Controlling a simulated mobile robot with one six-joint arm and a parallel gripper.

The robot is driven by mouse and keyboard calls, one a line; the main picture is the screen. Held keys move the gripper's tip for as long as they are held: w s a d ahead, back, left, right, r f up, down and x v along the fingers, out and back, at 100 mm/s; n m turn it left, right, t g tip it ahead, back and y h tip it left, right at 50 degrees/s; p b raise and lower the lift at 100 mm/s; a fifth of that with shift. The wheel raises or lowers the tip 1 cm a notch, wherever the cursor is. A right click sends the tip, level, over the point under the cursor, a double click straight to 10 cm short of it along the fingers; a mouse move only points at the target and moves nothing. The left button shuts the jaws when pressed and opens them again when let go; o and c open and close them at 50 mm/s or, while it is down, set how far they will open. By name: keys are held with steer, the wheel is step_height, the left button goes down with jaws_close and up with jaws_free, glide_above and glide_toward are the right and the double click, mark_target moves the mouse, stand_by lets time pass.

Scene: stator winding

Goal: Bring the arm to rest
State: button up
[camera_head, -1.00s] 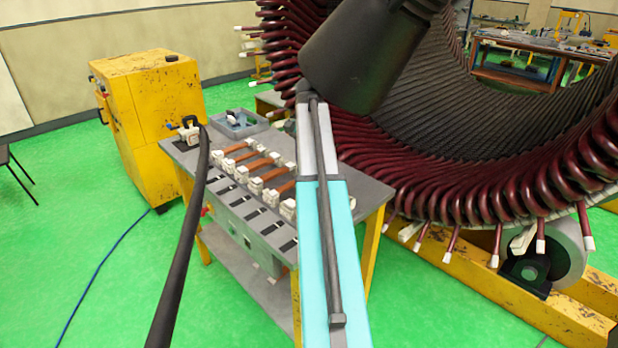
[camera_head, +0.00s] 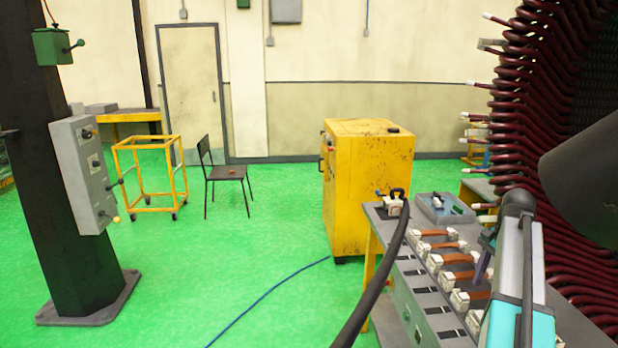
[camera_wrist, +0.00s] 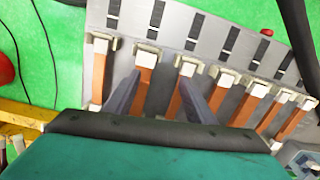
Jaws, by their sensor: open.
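My gripper (camera_wrist: 159,76) is open and empty in the wrist view. Its two dark fingers point at the workbench top, over a row of copper-coloured bars (camera_wrist: 146,58) with white end blocks. In the head view my arm comes in at lower right, and one finger (camera_head: 485,262) shows over the bench (camera_head: 400,262) near the bars (camera_head: 439,246). Whether the fingers touch anything below cannot be told.
The stator (camera_head: 535,70) with dark red coil ends stands at right, close to my arm. A tool with a thick black hose (camera_head: 385,262) sits on the bench beside a grey tray (camera_head: 440,208). A yellow cabinet (camera_head: 352,190) stands behind.

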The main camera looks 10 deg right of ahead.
steer(key=w+a+f+n+y+p, duration=0.1)
steer(key=w+a+f+n, duration=0.2)
steer(key=a, duration=0.5)
steer(key=w+a+f+n+y+p, duration=0.1)
steer(key=w+a+f+p, duration=0.15)
steer(key=a+f, duration=0.45)
steer(key=s+a+f+n+g+b, duration=0.1)
steer(key=s+a+f+n, duration=0.1)
steer(key=a+f, duration=0.55)
steer(key=s+a+f+n+g, duration=0.15)
steer(key=a+f, duration=0.35)
steer(key=f, duration=0.5)
steer(key=s+a+f+n+g+h+b, duration=0.1)
steer(key=s+a+f+n, duration=0.2)
steer(key=s+f, duration=0.6)
steer(key=s+a+f+n+g+h+b, duration=0.1)
steer(key=s+a+f+n+b, duration=0.1)
steer(key=s+a+f, duration=0.4)
steer(key=s+a+f+n+g+h+b, duration=0.1)
steer(key=s+a+f+n, duration=0.4)
steer(key=s+f, duration=0.7)
steer(key=s, duration=0.3)
steer(key=shift+s+a, duration=0.3)
steer(key=shift+s, duration=0.1)
